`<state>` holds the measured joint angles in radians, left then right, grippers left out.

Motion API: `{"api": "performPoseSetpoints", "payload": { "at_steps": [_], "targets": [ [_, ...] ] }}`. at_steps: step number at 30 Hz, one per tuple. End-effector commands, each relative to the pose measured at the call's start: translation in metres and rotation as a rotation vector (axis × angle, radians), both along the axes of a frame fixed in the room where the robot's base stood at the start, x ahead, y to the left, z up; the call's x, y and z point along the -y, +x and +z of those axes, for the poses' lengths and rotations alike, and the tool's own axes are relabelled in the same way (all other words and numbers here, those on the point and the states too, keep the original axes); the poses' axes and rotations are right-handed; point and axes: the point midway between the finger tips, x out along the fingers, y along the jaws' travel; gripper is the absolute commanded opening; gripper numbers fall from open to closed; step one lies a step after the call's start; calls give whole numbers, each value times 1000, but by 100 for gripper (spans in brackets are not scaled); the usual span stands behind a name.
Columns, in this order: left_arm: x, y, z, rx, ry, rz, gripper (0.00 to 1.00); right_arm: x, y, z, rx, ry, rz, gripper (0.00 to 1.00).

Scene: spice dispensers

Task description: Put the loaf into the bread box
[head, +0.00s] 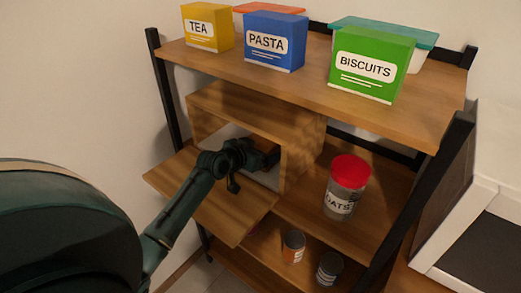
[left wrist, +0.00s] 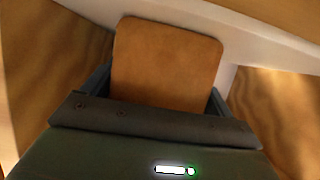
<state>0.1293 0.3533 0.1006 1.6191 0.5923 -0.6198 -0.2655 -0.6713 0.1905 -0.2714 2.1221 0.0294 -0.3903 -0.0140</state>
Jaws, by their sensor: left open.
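The wooden bread box (head: 255,112) stands on the middle shelf in the head view, with its front flap (head: 215,200) folded down and its front open. My left gripper (head: 264,157) reaches in through this opening, and its fingertips are partly hidden there. In the left wrist view the loaf (left wrist: 167,62), a brown block with rounded corners, lies between the two fingers. The gripper is open, with a finger on each side of the loaf. The head view barely shows the loaf, so its contact with the box floor cannot be told. My right gripper is not in view.
A red-lidded jar (head: 347,187) stands right of the bread box. Two cans (head: 293,246) (head: 329,268) stand on the lower shelf. Tea (head: 207,27), pasta (head: 274,41) and biscuits (head: 371,65) boxes stand on the top shelf. Black posts (head: 163,90) frame the shelves.

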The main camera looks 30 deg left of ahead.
Motion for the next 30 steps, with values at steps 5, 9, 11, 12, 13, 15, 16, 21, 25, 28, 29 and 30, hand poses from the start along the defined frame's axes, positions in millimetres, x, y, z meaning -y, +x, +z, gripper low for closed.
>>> {"api": "performPoseSetpoints", "payload": {
  "at_steps": [5, 9, 11, 12, 13, 15, 16, 21, 25, 28, 29, 30],
  "targets": [
    [0, 0, -1, -1, 0, 0, 98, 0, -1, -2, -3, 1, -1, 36],
    [0, 0, -1, -1, 0, 0, 100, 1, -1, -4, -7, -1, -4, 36],
    [0, 0, -1, -1, 0, 0, 100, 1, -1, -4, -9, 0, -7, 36],
    [0, 0, 0, -1, 0, 0, 100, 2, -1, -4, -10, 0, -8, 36],
    [0, 0, 1, 0, 0, 0, 100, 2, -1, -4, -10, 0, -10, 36],
    [0, -3, 2, -1, 1, 0, 100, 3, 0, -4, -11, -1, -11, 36],
    [-1, -6, 3, -2, 1, 0, 100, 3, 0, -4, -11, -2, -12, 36],
    [-2, -33, 15, -2, 4, -2, 100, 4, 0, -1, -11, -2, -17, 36],
    [-4, -60, 26, -2, 3, -2, 100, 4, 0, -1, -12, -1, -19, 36],
    [-6, -79, 33, -3, 4, -2, 100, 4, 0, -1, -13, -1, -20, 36],
    [-6, -84, 35, -3, 3, -2, 100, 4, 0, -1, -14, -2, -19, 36],
    [-7, -90, 38, -2, 2, -2, 100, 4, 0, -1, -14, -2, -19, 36]
  ]
}}
